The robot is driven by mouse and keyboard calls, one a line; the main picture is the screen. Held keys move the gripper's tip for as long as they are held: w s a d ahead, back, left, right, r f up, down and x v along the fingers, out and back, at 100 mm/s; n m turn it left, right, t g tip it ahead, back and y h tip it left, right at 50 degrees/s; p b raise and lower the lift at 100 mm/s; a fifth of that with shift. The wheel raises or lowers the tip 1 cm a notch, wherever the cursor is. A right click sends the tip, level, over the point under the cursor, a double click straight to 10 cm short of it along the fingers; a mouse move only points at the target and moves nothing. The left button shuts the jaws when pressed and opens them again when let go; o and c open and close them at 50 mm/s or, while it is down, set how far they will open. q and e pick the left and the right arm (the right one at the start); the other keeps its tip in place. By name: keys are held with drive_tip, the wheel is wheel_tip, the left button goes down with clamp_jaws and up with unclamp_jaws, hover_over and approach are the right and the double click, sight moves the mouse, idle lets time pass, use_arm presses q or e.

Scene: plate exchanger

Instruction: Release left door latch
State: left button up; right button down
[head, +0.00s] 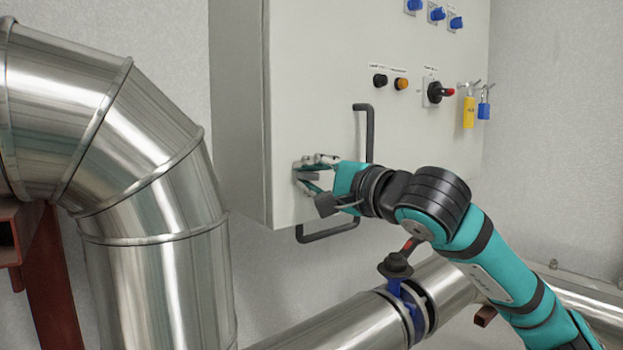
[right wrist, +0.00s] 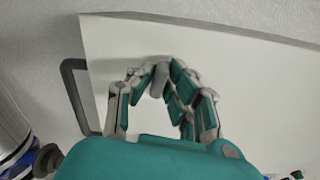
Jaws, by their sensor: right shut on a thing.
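The light grey cabinet door (head: 320,60) fills the middle of the head view. My right gripper (head: 308,172) is at the lower left part of the door, by its left edge. In the right wrist view its fingers (right wrist: 160,92) are closed around the small grey door latch (right wrist: 160,79), one side on the left and the other on the right. The fingers hide most of the latch in the head view. I cannot tell how far the latch is turned. My left gripper is not in view.
A dark bar handle (head: 369,130) stands on the door just right of my right gripper. A rotary switch (head: 435,92) and padlocks (head: 484,108) are farther right. A large silver pipe (head: 150,170) fills the left, and a lower pipe with a valve (head: 397,265) runs below.

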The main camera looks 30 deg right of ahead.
drive_tip(key=shift+n, duration=0.9)
drive_tip(key=shift+f, duration=0.1)
drive_tip(key=c, duration=1.3)
unclamp_jaws()
drive_tip(key=shift+c, duration=0.2)
drive_tip(key=shift+s, duration=0.1)
drive_tip(key=s, duration=1.1)
drive_tip(key=shift+s+d, duration=0.4)
drive_tip(key=shift+d, duration=0.05)
